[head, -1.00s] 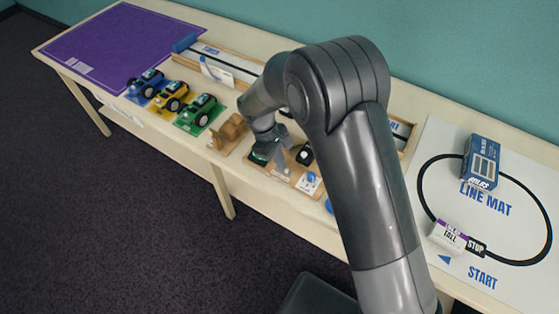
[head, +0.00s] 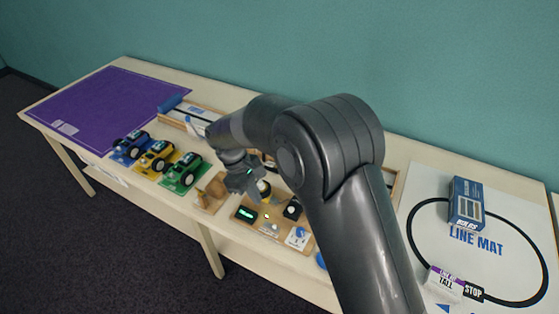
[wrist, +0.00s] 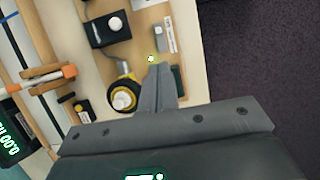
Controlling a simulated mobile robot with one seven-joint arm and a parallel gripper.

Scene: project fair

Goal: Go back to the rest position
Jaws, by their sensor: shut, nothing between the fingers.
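My gripper (head: 243,186) hangs over the middle of the table in the head view, above a wooden board (head: 240,222) with small devices on it. In the wrist view the fingers of my gripper (wrist: 160,72) are shut together with nothing between them. Below them lie the board (wrist: 175,15), a black box with a white knob (wrist: 112,26) and a yellow-and-black round part with a white centre (wrist: 124,98). I cannot tell whether the fingers touch anything. My arm hides part of the table's middle in the head view.
Blue, yellow and green toy cars (head: 157,157) stand left of the board. A purple mat (head: 105,105) covers the table's left end. A line mat (head: 440,185) with a blue box (head: 466,203) lies at right. A teal wall (head: 400,60) stands behind the table.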

